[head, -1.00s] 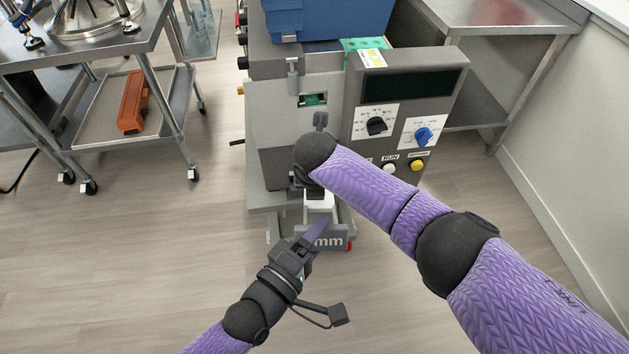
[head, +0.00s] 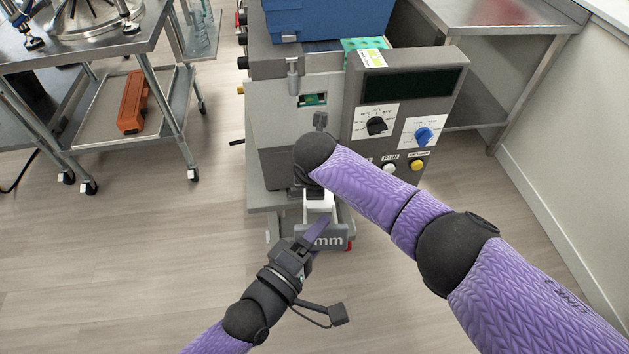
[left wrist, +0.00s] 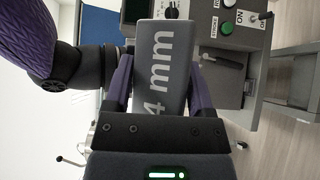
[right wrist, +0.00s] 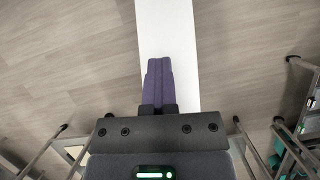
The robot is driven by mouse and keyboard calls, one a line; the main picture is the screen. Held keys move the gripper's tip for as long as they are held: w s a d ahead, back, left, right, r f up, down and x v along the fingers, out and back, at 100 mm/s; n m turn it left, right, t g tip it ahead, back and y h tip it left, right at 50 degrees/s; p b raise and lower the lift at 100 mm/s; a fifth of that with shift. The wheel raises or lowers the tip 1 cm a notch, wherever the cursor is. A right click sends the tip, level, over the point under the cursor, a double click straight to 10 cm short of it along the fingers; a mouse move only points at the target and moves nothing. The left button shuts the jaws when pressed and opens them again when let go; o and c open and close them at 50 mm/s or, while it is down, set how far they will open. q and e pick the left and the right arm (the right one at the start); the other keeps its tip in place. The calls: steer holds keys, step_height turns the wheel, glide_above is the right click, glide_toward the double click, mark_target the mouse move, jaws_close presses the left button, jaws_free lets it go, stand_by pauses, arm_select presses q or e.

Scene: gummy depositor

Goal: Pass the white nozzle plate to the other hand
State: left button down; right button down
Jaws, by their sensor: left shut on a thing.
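The white nozzle plate (head: 318,201) shows below my right wrist in the head view, with a grey end marked "mm" (head: 330,241). In the left wrist view this grey end (left wrist: 161,65) reads "4 mm" and sits between the two fingers of my left gripper (left wrist: 158,85). My left gripper (head: 317,232) is shut on it. In the right wrist view the plate is a long white strip (right wrist: 165,25) behind my right gripper (right wrist: 158,62). The right fingers are together; whether they pinch part of the plate is hidden. My right arm covers the right fingers in the head view.
The depositor machine (head: 409,120), with knobs and buttons, stands just behind the plate, a blue hopper (head: 330,18) on top. A metal cart (head: 160,110) with an orange case (head: 132,102) stands left. A steel table (head: 500,18) stands right. The floor in front is clear.

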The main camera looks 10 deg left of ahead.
stand_by(0.8)
jaws_free()
steer(key=shift+r, duration=0.15)
steer(key=v, duration=1.1)
steer(key=shift+s+r, duration=0.25)
steer(key=shift+r, duration=0.1)
